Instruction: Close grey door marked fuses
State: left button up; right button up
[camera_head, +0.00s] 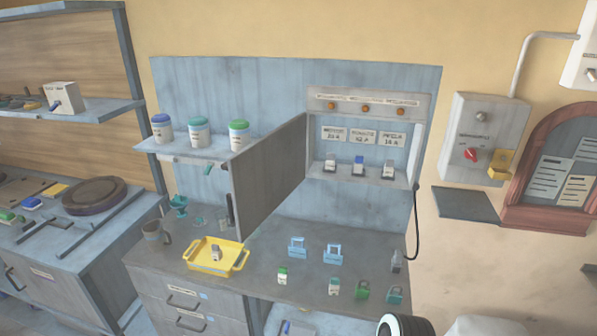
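The grey door (268,178) stands open. It is swung out to the front left from the left edge of the fuse box (366,99), above the worktop. I see its plain face, with no readable marking on it. A dark upright piece that looks like a handle (229,208) shows at its free edge. Neither of my grippers is in view.
A yellow tray (238,259) stands on the worktop below the door. Two blue padlock-like pieces (297,246) and several small green-and-white items lie right of it. Three lidded jars (199,133) stand on the shelf left of the door. A black cable (416,222) hangs right of the box.

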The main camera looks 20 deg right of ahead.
aim_at(262, 174)
jog(key=i+j+z, duration=0.1)
jog(key=z, duration=0.35)
jog(key=i+j+z, duration=0.1)
jog(key=z, duration=0.4)
jog(key=j+z, duration=0.2)
jog(key=z, duration=0.25)
jog(key=i+j+z, duration=0.1)
jog(key=j+z, duration=0.2)
jog(key=j, duration=0.2)
jog(key=i+j+z, duration=0.1)
jog(key=j+z, duration=0.2)
jog(key=j, duration=0.25)
jog(key=j+z, duration=0.1)
jog(key=j, duration=0.95)
